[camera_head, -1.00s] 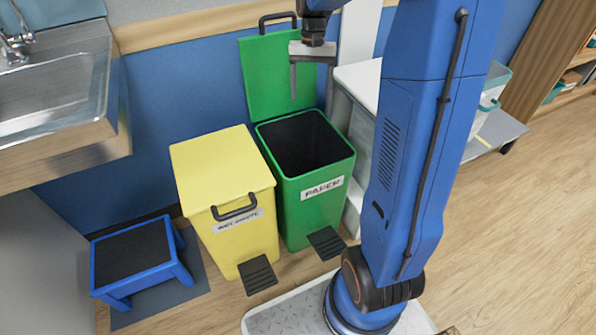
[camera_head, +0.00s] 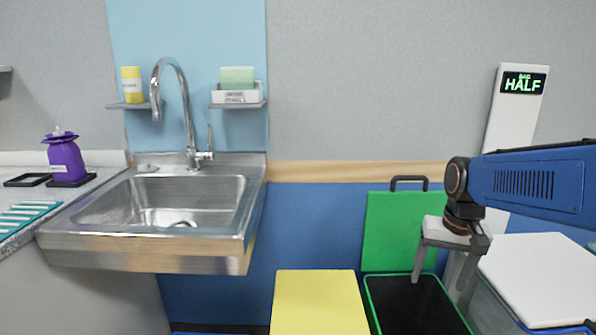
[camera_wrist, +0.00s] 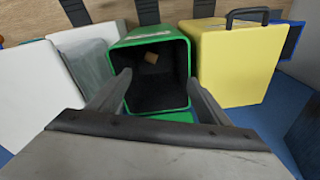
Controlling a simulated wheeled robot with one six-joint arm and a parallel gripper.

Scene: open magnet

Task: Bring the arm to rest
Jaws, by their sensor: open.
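My gripper (camera_head: 441,278) is open and empty, pointing down over the green bin (camera_head: 413,306). The bin's green lid (camera_head: 400,222) stands raised against the wall. In the wrist view, my gripper (camera_wrist: 160,92) has its two fingers apart, with the open green bin (camera_wrist: 178,113) beyond them. A small brown object (camera_wrist: 151,58) lies inside the dark bin. My blue arm reaches in from the right of the head view.
The yellow bin (camera_head: 318,304) stands shut, left of the green one. A white-lidded container (camera_head: 540,278) stands to the right. A steel sink (camera_head: 165,205) and a purple bottle (camera_head: 66,158) are at left. A wall display (camera_head: 523,83) reads "HALF".

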